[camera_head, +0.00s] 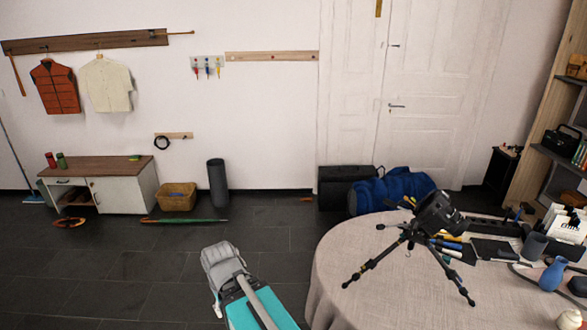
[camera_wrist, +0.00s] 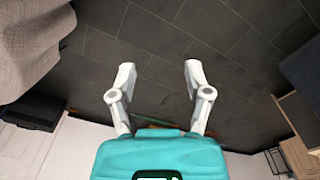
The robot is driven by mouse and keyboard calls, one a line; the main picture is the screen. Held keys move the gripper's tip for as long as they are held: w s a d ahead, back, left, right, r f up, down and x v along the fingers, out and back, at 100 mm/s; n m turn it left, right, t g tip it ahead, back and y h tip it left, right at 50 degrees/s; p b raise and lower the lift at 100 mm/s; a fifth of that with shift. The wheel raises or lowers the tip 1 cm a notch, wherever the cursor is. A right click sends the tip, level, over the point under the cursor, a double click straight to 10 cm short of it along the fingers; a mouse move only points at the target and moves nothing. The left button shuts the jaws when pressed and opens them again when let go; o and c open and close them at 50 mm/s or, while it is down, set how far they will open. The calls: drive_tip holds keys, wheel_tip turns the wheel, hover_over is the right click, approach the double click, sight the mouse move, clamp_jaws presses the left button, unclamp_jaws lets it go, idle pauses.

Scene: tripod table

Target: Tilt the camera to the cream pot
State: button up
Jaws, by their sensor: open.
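A black camera (camera_head: 437,212) sits on a small black tripod (camera_head: 412,235) with spread legs. The tripod stands on the cloth-covered round table (camera_head: 345,250) at the right of the head view. The camera body looks tilted, and where its lens points is hard to tell. A cream pot (camera_head: 571,320) stands near the table's right front, cut by the frame's bottom edge. My gripper (camera_wrist: 156,78) is open and empty over the dark tiled floor in the wrist view. The tablecloth (camera_wrist: 30,45) is off to its upper left. The wrist view does not show the camera or pot.
A blue vase (camera_head: 552,275), a dark cup (camera_head: 534,244) and tools crowd the table's right side. A blue bag (camera_head: 395,190) and a black case (camera_head: 340,188) lie behind the table. A white cabinet (camera_head: 125,188) stands far left. Floor between is mostly clear.

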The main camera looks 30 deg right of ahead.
drive_tip(key=w+d+r+n+h+p, duration=0.1)
drive_tip(key=w+d+r+p, duration=0.25)
drive_tip(key=d, duration=0.55)
drive_tip(key=w+d+r+g+p, duration=0.1)
drive_tip(key=w+d+r+p, duration=0.3)
drive_tip(key=d, duration=0.5)
drive_tip(key=w+d+r+n+h+p, duration=0.1)
drive_tip(key=w+d+r+p, duration=0.3)
drive_tip(key=d, duration=0.5)
drive_tip(key=s+d+r+g+p, duration=0.1)
drive_tip(key=s+d+r+p, duration=0.1)
drive_tip(key=d, duration=0.8)
drive_tip(key=s+d+r+n+p, duration=0.1)
drive_tip(key=d+r+p, duration=0.4)
drive_tip(key=d, duration=0.5)
drive_tip(key=s+d+r+n+g+h+p, duration=0.1)
drive_tip(key=s+d+r+p, duration=0.2)
drive_tip(key=d, duration=0.8)
wheel_tip(320, 180, up, 2)
drive_tip(key=shift+s+r+g+p, duration=0.15)
drive_tip(key=shift+s+g+p, duration=0.1)
drive_tip(key=shift+g+p, duration=0.05)
drive_tip(key=shift+f, duration=0.2)
drive_tip(key=b+x, duration=1.2)
drive_tip(key=x, duration=0.1)
drive_tip(key=shift+d+f+b, duration=0.15)
drive_tip(key=shift+d+b, duration=0.1)
drive_tip(key=shift+b, duration=0.05)
